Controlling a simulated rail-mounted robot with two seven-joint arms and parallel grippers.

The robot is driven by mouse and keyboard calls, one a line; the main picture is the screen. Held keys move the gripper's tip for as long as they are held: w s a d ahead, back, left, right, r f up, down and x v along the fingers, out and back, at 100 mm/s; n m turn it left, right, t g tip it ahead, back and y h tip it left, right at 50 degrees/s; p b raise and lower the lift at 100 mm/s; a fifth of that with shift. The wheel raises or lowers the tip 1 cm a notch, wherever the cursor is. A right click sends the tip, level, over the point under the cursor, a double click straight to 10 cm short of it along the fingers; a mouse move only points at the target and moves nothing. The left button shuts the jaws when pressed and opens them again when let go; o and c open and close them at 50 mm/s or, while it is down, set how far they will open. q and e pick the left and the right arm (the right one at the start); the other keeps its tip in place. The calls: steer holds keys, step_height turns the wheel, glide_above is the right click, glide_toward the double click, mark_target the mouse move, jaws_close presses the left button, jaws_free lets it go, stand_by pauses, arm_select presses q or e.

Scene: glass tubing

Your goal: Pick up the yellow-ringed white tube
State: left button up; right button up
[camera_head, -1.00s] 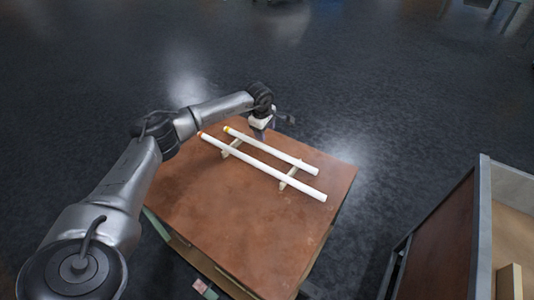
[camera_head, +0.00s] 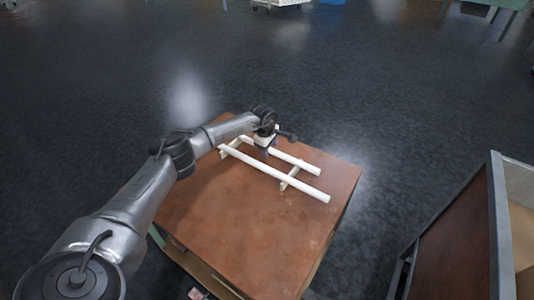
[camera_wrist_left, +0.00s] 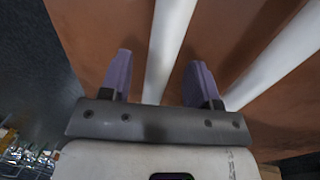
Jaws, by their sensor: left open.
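Two white tubes lie side by side on low supports on the brown table. The far, shorter tube (camera_head: 299,162) is the one whose yellow ring showed earlier; the ring is now hidden behind my left arm. My left gripper (camera_head: 266,152) is over this tube, fingers pointing down. In the left wrist view, the open purple fingers (camera_wrist_left: 160,66) stand on either side of a white tube (camera_wrist_left: 168,40), with gaps showing. I cannot tell how far down the fingers reach. My right gripper is not in view.
The near, longer tube (camera_head: 290,181) lies parallel, close beside my left gripper; it also shows in the left wrist view (camera_wrist_left: 275,66). A pale support (camera_head: 289,179) crosses under both tubes. The front of the table (camera_head: 230,220) is clear. An open cabinet (camera_head: 497,220) stands at right.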

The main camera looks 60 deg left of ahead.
arm_select(q)
steer(key=shift+f, duration=0.25)
steer(key=c, duration=1)
steer(key=shift+r, duration=0.1)
